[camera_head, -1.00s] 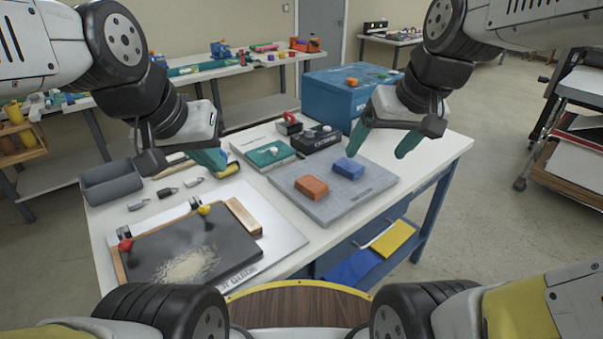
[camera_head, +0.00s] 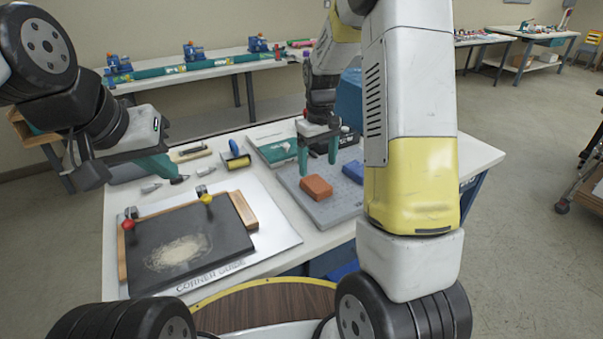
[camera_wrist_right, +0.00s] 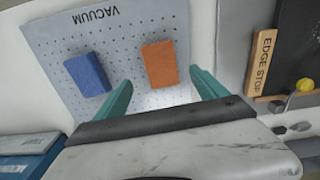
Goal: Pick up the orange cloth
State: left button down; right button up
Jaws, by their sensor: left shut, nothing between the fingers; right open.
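The orange cloth (camera_head: 316,188) looks like a small folded block. It lies on a grey perforated plate (camera_head: 325,214) marked VACUUM, beside a blue folded cloth (camera_head: 353,172). In the right wrist view the orange cloth (camera_wrist_right: 160,64) lies just beyond and between my right gripper's fingertips (camera_wrist_right: 160,80). My right gripper (camera_head: 318,162) is open and empty, pointing down over the plate close behind the orange cloth in the head view. Whether it touches the cloth cannot be told. My left gripper (camera_head: 165,168) is shut and empty above the table's left part.
A dark pad (camera_head: 190,245) with red and yellow knobs and a wooden edge stop (camera_head: 243,211) lie left of the plate. A yellow roller (camera_head: 238,163) and a green booklet (camera_head: 278,149) lie behind.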

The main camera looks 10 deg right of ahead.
aim_at(316, 182)
notch_tip(316, 182, down, 7)
jog(key=shift+a, duration=0.15)
jog(key=c, duration=1.5)
jog(key=shift+r, duration=0.15)
jog(key=shift+w+r, duration=0.1)
jog(key=shift+r, duration=0.45)
notch_tip(316, 182, up, 2)
jog(key=shift+r, duration=0.1)
jog(key=s+a, duration=0.2)
jog(key=s, duration=0.3)
jog(key=s+a+r, duration=0.1)
jog(key=s+a, duration=0.1)
jog(key=s, duration=0.3)
jog(key=s+a, duration=0.2)
jog(key=s, duration=0.3)
jog(key=shift+a+r, duration=0.15)
jog(key=shift+r, duration=0.1)
